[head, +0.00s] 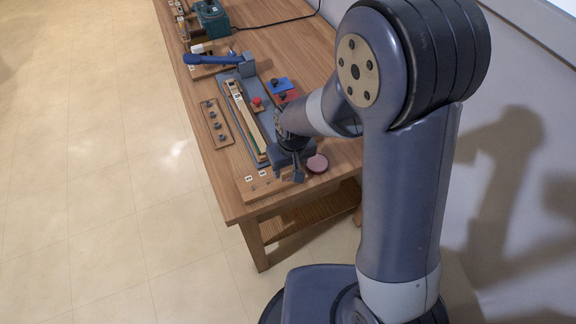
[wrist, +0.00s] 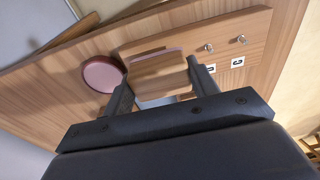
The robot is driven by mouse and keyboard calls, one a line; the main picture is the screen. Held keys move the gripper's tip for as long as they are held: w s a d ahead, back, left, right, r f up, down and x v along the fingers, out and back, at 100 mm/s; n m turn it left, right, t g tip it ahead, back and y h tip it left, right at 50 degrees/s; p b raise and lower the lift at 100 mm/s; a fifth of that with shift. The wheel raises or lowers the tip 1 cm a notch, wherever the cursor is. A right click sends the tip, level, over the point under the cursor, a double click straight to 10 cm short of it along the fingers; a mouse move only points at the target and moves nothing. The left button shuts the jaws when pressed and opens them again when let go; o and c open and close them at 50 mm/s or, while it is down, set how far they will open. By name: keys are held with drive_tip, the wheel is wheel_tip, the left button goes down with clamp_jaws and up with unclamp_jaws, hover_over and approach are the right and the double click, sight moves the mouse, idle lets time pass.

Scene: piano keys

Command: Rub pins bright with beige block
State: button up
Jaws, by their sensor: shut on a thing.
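My gripper (wrist: 160,76) is shut on a beige block (wrist: 158,66), which sits between its two fingers in the wrist view. In the head view my gripper (head: 297,168) is low over the near end of the table, and the block cannot be made out there. A wooden board (wrist: 259,24) lies under and beside the block. Two small metal pins, one (wrist: 208,48) nearer the gripper and one (wrist: 241,39) farther right, stand on it to the right of the fingers. Any pin under the block is hidden.
A pink round dish (wrist: 102,76) lies just left of the gripper. The wooden table (head: 228,196) also carries a key frame (head: 246,121), a strip with several pegs (head: 216,124), a blue-handled tool (head: 212,60) and a red knob (head: 257,102). The table's near edge is close.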

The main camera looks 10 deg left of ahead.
wheel_tip(320, 180, up, 4)
drive_tip(key=shift+s+a+f+p, duration=0.1)
drive_tip(key=shift+f+p, duration=0.1)
drive_tip(key=shift+p, duration=0.6)
drive_tip(key=shift+r+p, duration=0.45)
drive_tip(key=shift+r, duration=0.15)
drive_tip(key=shift+r+p, duration=1.25)
drive_tip(key=shift+r, duration=0.5)
drive_tip(key=w+d+f+m, duration=0.2)
drive_tip(key=d, duration=0.4)
drive_tip(key=w+d+f+m, duration=0.2)
drive_tip(key=d, duration=0.4)
drive_tip(key=w+d+f+m, duration=0.2)
drive_tip(key=d, duration=0.5)
drive_tip(key=shift+w+f+h, duration=0.1)
drive_tip(key=shift+w+h, duration=0.3)
drive_tip(key=shift+a, duration=0.15)
